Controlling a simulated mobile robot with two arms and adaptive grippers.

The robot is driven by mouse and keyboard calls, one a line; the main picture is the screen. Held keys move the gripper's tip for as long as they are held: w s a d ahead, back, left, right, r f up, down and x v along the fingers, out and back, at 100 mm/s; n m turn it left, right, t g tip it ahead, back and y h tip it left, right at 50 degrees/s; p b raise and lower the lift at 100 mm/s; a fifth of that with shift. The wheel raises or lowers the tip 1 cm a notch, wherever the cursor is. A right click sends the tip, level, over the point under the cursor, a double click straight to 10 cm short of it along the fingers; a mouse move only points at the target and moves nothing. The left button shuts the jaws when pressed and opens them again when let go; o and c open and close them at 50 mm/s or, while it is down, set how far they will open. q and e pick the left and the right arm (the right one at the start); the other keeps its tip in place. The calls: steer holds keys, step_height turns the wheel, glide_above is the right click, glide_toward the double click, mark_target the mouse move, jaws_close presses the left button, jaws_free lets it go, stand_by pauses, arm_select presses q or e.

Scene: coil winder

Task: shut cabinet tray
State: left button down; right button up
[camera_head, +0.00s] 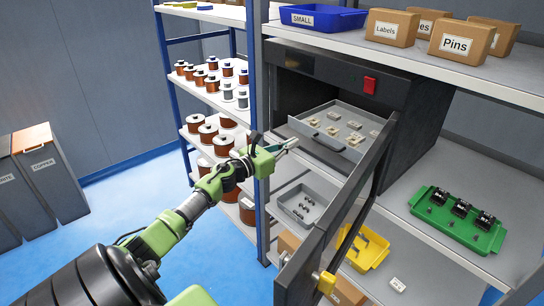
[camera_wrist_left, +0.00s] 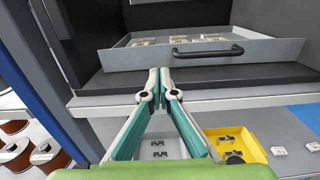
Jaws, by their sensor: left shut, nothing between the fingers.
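The dark cabinet (camera_head: 425,110) stands on the shelf with its door (camera_head: 312,250) swung open toward me. A grey tray (camera_head: 352,153) holding several small parts sticks out of the cabinet opening. In the left wrist view the tray's front wall (camera_wrist_left: 125,59) and its black handle (camera_wrist_left: 208,51) face me. My left gripper (camera_head: 289,144) is shut and empty, just outside the tray's front. In the left wrist view its fingertips (camera_wrist_left: 159,72) are together, below and left of the handle; I cannot tell whether they touch the tray. My right gripper is not in view.
A blue rack post (camera_head: 263,215) is close to my left wrist. Below are a small grey tray (camera_head: 291,217) and a yellow bin (camera_head: 376,250). Coil spools (camera_head: 207,130) fill the left shelves.

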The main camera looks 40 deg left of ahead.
arm_select(q)
steer(key=s+b, duration=0.1)
steer(key=s, duration=0.6)
steer(key=shift+a, duration=0.4)
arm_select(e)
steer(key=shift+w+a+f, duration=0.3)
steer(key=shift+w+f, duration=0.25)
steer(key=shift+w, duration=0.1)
